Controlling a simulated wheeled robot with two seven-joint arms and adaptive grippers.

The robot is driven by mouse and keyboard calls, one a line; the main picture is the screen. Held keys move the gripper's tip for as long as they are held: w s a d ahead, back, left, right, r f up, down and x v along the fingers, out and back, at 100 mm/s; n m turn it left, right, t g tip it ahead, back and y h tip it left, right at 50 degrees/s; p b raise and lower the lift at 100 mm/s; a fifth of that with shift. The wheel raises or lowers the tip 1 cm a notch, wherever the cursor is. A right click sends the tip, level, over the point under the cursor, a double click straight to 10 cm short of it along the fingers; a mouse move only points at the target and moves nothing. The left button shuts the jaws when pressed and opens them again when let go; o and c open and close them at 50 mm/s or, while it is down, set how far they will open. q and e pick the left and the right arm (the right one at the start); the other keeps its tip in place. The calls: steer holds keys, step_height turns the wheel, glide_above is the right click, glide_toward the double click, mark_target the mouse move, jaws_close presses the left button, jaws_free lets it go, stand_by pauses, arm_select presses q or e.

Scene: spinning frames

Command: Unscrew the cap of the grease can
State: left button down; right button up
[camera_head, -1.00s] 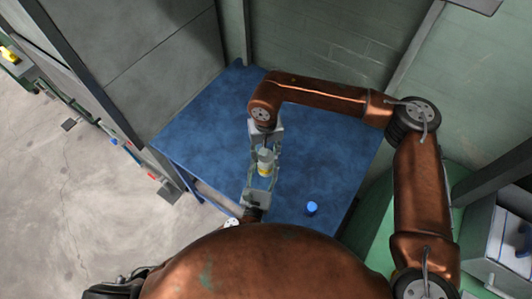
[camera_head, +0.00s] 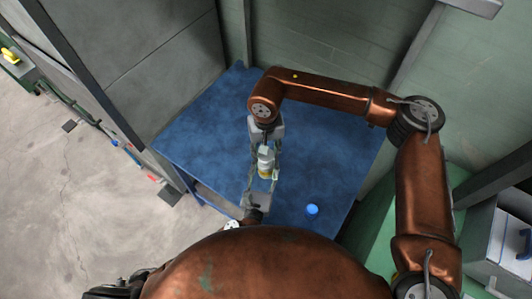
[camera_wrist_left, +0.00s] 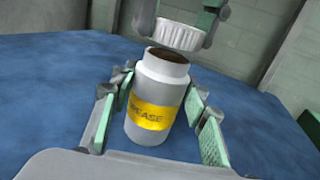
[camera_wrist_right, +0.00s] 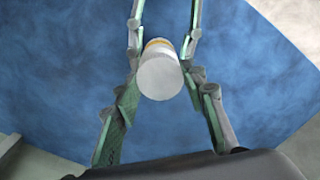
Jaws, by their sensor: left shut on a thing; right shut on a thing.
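The grease can (camera_wrist_left: 157,98) is a white-grey can with a yellow label, upright between the fingers of my left gripper (camera_wrist_left: 161,90), which is shut on it. Its dark open mouth shows in the left wrist view. The ribbed white cap (camera_wrist_left: 180,35) is off the can, just above its mouth and slightly tilted. My right gripper (camera_wrist_right: 160,68) is shut on the cap (camera_wrist_right: 160,78), seen from its top in the right wrist view. In the head view the cap (camera_head: 265,151) is above the can (camera_head: 265,171), over the table.
The blue table (camera_head: 205,130) is mostly bare around the grippers. A small blue object (camera_head: 312,210) stands on it to the right, near the front edge. A wall (camera_head: 330,45) rises behind the table, and a grey panel (camera_head: 150,70) stands at the left.

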arm_select(q)
steer(key=shift+s+f, duration=0.1)
steer(key=shift+f, duration=0.35)
arm_select(e)
steer(key=shift+r, duration=1.95)
arm_select(q)
steer(key=c, duration=1.5)
jaws_free()
arm_select(e)
steer(key=shift+w, duration=0.1)
arm_select(q)
steer(key=o, duration=0.5)
steer(key=shift+r, duration=0.3)
steer(key=shift+c, duration=0.2)
